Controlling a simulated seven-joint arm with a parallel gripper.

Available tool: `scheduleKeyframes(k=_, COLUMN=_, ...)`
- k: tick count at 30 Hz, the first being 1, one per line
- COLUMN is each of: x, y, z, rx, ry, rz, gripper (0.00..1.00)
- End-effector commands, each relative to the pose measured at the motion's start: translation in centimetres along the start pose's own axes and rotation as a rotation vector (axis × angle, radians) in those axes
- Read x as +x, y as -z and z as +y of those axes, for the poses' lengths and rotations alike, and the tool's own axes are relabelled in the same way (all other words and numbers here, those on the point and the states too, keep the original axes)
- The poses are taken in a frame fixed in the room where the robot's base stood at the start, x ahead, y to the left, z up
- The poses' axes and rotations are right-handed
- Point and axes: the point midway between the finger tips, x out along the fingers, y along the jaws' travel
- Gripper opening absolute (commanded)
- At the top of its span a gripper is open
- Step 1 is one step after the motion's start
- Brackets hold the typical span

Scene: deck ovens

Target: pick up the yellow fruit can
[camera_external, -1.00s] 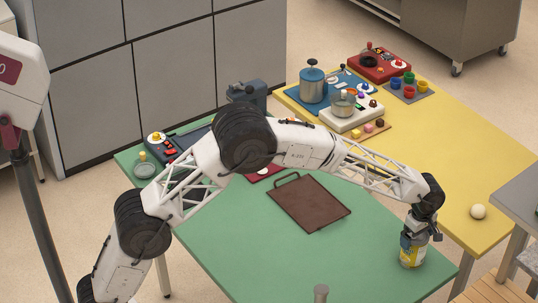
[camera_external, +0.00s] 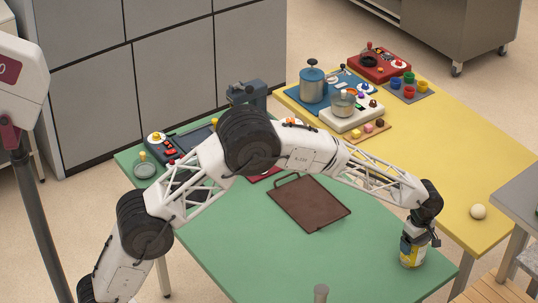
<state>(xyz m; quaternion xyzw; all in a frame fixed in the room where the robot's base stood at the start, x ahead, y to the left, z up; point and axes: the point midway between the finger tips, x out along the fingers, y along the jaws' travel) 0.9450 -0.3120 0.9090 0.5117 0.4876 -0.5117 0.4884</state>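The yellow fruit can (camera_external: 411,257) stands upright on the green table (camera_external: 250,262), near its right corner. It has a yellow and white label. My gripper (camera_external: 413,244) points down over the can, with its fingers at the can's upper part. The fingers overlap the can in this view, so I cannot tell whether they are closed on it or only around it. The top of the can is hidden by my gripper.
A brown board with a handle (camera_external: 309,203) lies mid-table. A grey cylinder (camera_external: 321,293) stands at the front edge. The yellow table (camera_external: 440,160) behind holds a pot (camera_external: 313,85), stove toys and a pale ball (camera_external: 478,211). The green surface left of the can is clear.

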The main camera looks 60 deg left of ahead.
Motion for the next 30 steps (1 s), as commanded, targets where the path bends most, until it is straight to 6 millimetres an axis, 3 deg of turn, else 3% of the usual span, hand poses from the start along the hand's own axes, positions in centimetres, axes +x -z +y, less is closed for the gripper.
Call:
scheduleKeyframes(k=1, x=0.0, y=0.0, z=0.0, rx=0.0, ry=0.0, rz=0.0, gripper=0.71)
scheduleKeyframes(k=7, x=-0.1, y=0.0, z=0.0, rx=0.0, ry=-0.002, rz=0.0, gripper=0.43)
scheduleKeyframes(k=20, x=-0.7, y=0.0, z=0.1, rx=0.0, ry=-0.002, rz=-0.001, gripper=0.43)
scheduleKeyframes(k=30, x=-3.9, y=0.0, z=0.0, rx=0.0, ry=-0.001, rz=0.0, gripper=0.43)
